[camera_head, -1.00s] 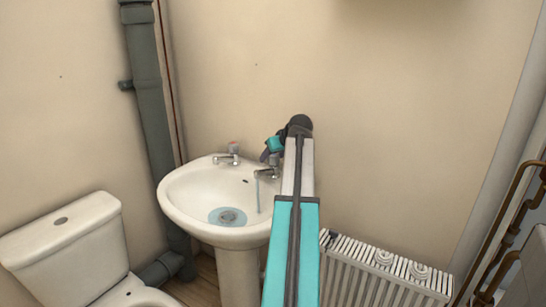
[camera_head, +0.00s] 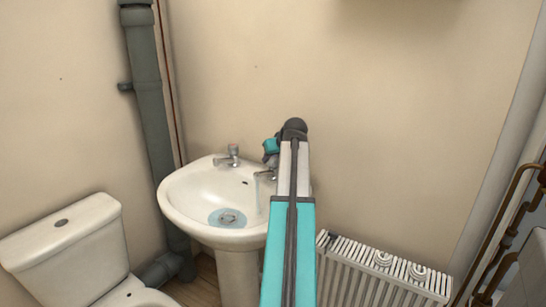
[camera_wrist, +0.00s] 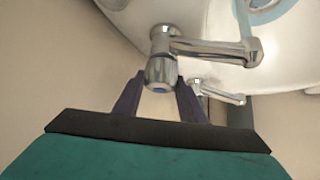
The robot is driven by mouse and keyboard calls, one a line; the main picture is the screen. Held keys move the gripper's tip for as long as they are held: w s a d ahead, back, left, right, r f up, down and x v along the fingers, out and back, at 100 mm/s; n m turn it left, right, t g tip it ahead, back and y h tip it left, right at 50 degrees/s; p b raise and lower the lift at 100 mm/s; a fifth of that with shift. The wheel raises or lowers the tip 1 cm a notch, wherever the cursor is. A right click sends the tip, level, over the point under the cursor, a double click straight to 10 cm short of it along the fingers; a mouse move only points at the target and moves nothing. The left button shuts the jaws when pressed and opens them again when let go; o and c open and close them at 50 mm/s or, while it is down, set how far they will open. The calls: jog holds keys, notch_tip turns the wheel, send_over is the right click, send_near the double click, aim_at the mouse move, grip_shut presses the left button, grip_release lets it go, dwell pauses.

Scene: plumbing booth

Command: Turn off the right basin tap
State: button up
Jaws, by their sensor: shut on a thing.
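The right basin tap (camera_head: 264,175) is chrome and sits at the back right of the white basin (camera_head: 175,200). In the wrist view its round handle (camera_wrist: 161,72), with a blue mark on the end, stands between the two dark fingers of my gripper (camera_wrist: 160,92). My gripper (camera_head: 270,152) is shut on this handle. The tap's spout (camera_wrist: 215,48) reaches out over the bowl. A thin, pale water stream (camera_head: 258,194) shows below the spout in the head view. Water lies around the drain. My gripper hides most of the handle in the head view.
The left basin tap (camera_head: 233,153) has a red-marked top and stands beside the right one; it also shows in the wrist view (camera_wrist: 218,92). A toilet (camera_head: 65,245) is at left, a grey pipe (camera_head: 150,100) behind it, and a radiator (camera_head: 385,275) at right.

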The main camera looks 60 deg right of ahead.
jog(key=m+g+h+p, duration=0.1)
jog(key=m, duration=0.1)
jog(key=m+g+h+p, duration=0.1)
jog(key=m+g+p, duration=0.1)
jog(key=m, duration=0.1)
jog(key=shift+r+h+p, duration=0.1)
jog(key=shift+h+p, duration=0.2)
jog(key=shift+h, duration=0.1)
jog(key=m+g, duration=0.2)
jog(key=m+g+h, duration=0.1)
jog(key=m, duration=0.2)
jog(key=shift+w+d+g, duration=0.1)
jog(key=shift+d+g, duration=0.05)
jog(key=shift+g, duration=0.25)
jog(key=m+g+y, duration=0.1)
jog(key=m+g, duration=0.4)
jog(key=m, duration=0.2)
jog(key=shift+b, duration=0.35)
jog(key=m+g+y, duration=0.2)
jog(key=m, duration=0.1)
jog(key=shift+m, duration=0.4)
jog(key=shift+m+g+y, duration=0.5)
jog(key=shift+m, duration=0.2)
jog(key=shift+s+b, duration=0.2)
jog(key=shift+b, duration=0.1)
jog(key=o, duration=1.1)
jog(key=shift+c, duration=0.2)
